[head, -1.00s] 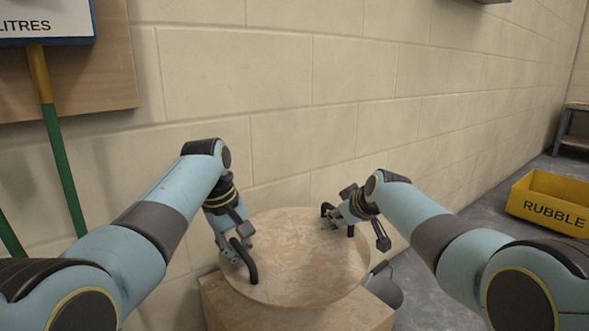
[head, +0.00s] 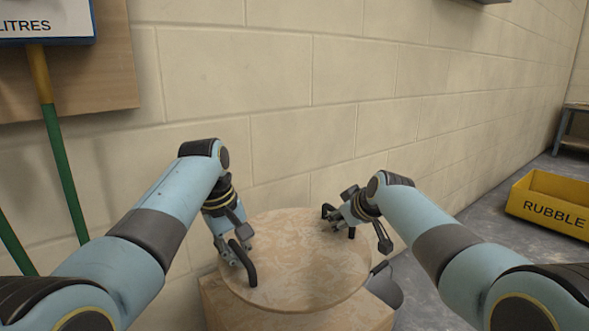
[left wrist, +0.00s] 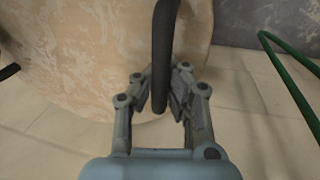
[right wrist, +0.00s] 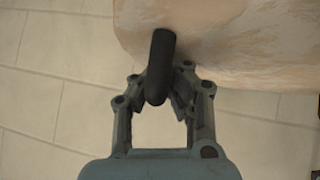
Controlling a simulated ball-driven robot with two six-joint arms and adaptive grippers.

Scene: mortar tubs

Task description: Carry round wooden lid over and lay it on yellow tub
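The round wooden lid (head: 300,262) is pale and mottled, with two black bar handles. It is over a wooden box; I cannot tell whether they touch. My left gripper (head: 233,250) is closed around the left handle (head: 246,264), which shows between its fingers in the left wrist view (left wrist: 163,50). My right gripper (head: 340,215) is closed around the right handle, which shows between its fingers in the right wrist view (right wrist: 160,62). The only yellow container in view is a rectangular one marked RUBBLE (head: 550,211), on the floor at far right; no other yellow tub shows.
The wooden box (head: 355,318) is under the lid. A dark grey object (head: 387,288) stands at its right. A block wall (head: 330,100) rises close behind. Green poles (head: 65,175) lean at left. Grey floor (head: 470,200) is clear towards the yellow container.

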